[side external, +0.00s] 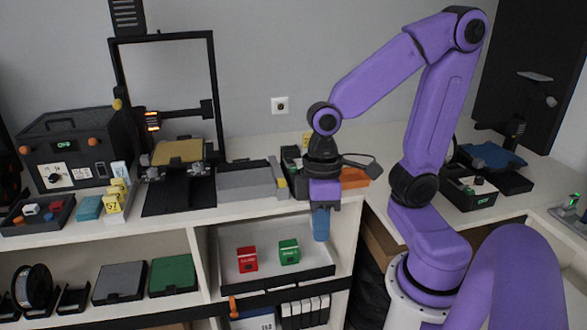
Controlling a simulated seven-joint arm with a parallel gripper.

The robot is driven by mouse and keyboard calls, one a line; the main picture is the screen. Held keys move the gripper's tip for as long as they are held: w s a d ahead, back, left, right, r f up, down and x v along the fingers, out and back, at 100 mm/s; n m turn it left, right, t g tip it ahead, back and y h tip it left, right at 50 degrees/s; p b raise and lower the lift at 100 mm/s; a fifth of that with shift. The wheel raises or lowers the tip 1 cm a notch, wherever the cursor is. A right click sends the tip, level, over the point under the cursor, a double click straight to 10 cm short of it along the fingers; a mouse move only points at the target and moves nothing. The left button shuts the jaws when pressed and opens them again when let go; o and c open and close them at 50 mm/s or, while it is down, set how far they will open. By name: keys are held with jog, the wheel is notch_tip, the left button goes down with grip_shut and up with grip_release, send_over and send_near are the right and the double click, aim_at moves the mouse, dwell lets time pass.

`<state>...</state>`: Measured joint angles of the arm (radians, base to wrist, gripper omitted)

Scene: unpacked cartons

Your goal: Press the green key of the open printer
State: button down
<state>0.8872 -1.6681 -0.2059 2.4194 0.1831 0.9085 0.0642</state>
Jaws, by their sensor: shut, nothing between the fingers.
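The open-frame printer (213,75) stands on the bench at the left, with a tan plate (178,152) on its bed and an orange light on its carriage. I cannot make out a green key on it. My gripper (320,238) is shut and empty. It points down with blue fingers, in front of the bench edge, to the upper right of the green block and apart from it.
An orange block (353,178) lies behind my gripper. Another machine (470,193) stands at the right.

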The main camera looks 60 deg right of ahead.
jog(key=w+d+m+y, duration=0.3)
jog(key=w+m, duration=0.6)
jog(key=w, duration=0.1)
notch_tip(320, 180, up, 2)
jog(key=m+t, duration=0.9)
jog(key=m, duration=1.1)
send_over(297, 168)
jog(key=shift+r, duration=0.1)
jog(key=shift+f, duration=4.4)
jog(key=shift+f, duration=0.1)
jog(key=shift+f, duration=0.35)
